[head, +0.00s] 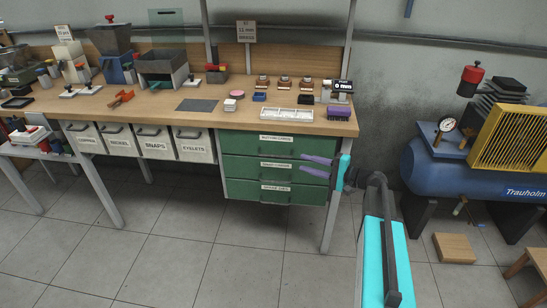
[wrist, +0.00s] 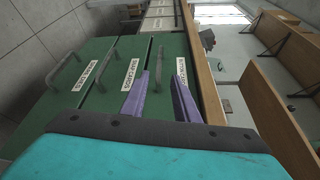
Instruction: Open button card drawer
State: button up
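The green drawer unit (head: 240,165) hangs under the workbench's right end, with three drawers that look shut. The top one, the button card drawer (head: 240,142), has a white label and a bar handle. In the wrist view, which is turned sideways, its label (wrist: 185,97) is at the right, partly behind a finger. My gripper (head: 303,164), with purple fingers, is in front of the unit's right side. Its fingers are apart, and they also show in the wrist view (wrist: 165,74). A grey handle (wrist: 159,66) shows between the fingertips; contact cannot be told.
The snap card drawer (head: 240,163) and a third drawer (head: 240,188) are below. White bins (head: 194,146) stand left of the unit. A table leg (head: 329,220) is at its right. A blue compressor (head: 450,178) stands farther right. The floor in front is clear.

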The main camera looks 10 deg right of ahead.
aim_at(281, 156)
jog(key=p+x, duration=0.1)
jog(key=x, duration=1.2)
jog(key=shift+w+a, duration=0.2)
jog(key=shift+a, duration=0.15)
grip_shut()
